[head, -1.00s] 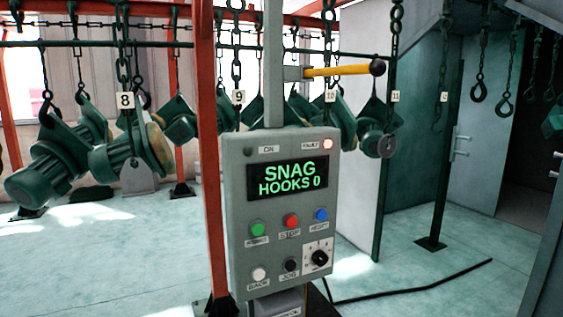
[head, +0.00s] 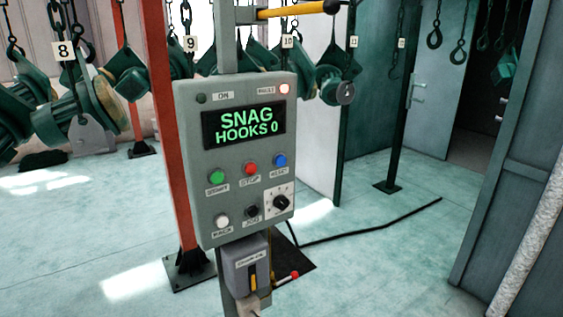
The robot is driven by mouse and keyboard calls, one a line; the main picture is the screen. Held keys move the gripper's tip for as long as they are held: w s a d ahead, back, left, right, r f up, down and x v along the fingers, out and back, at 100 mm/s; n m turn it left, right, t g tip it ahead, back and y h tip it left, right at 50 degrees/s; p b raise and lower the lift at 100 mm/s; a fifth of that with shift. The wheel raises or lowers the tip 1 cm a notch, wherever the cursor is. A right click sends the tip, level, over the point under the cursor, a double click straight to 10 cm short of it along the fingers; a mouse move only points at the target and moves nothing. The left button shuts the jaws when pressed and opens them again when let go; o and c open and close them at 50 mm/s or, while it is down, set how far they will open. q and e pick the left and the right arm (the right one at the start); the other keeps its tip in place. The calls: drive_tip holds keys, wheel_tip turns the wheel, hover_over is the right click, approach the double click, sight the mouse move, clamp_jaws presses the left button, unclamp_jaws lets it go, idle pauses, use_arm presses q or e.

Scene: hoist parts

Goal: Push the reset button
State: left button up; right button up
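The grey control box (head: 236,185) stands on a post near the middle of the head view. Its blue reset button (head: 280,160) is at the right end of the upper button row, above a label. The red stop button (head: 251,168) and the green start button (head: 217,177) are to its left. The screen (head: 243,123) reads "SNAG HOOKS 0" in green. The fault lamp (head: 284,89) is lit pale red; the on lamp (head: 201,99) is dark. Neither of my grippers is in view.
A red upright post (head: 170,140) stands just behind the box on the left. A yellow lever (head: 290,12) sticks out above it. Green motors (head: 85,110) hang from chains behind. A black cable (head: 370,226) lies on the floor. Floor to the right is mostly clear.

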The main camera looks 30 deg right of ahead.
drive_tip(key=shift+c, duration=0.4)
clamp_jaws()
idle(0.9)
